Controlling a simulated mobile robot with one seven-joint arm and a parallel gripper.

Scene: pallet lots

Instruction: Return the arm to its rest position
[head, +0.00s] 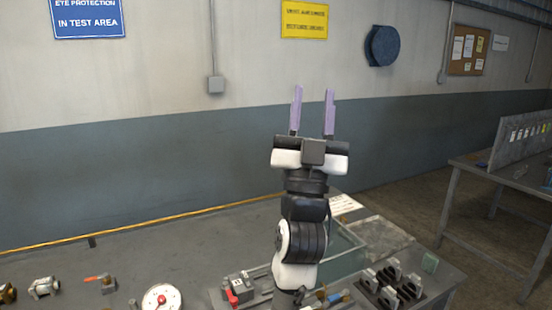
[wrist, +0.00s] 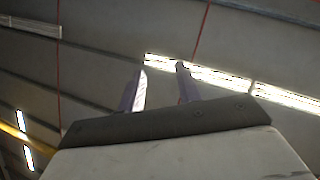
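My gripper (head: 313,105) points straight up above the bench, in front of the wall, in the head view. Its two purple fingers stand apart with nothing between them. In the wrist view the gripper (wrist: 160,88) shows the same open fingers against the ceiling and its bright strip lights. My arm rises from the bench side of the picture and hides part of the bench behind it.
The grey bench (head: 150,255) holds a round gauge (head: 161,297), a red-handled valve (head: 103,282), a glass-sided tank (head: 345,245) and a black rack (head: 392,285). A second table (head: 490,180) stands at right. The air around the gripper is clear.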

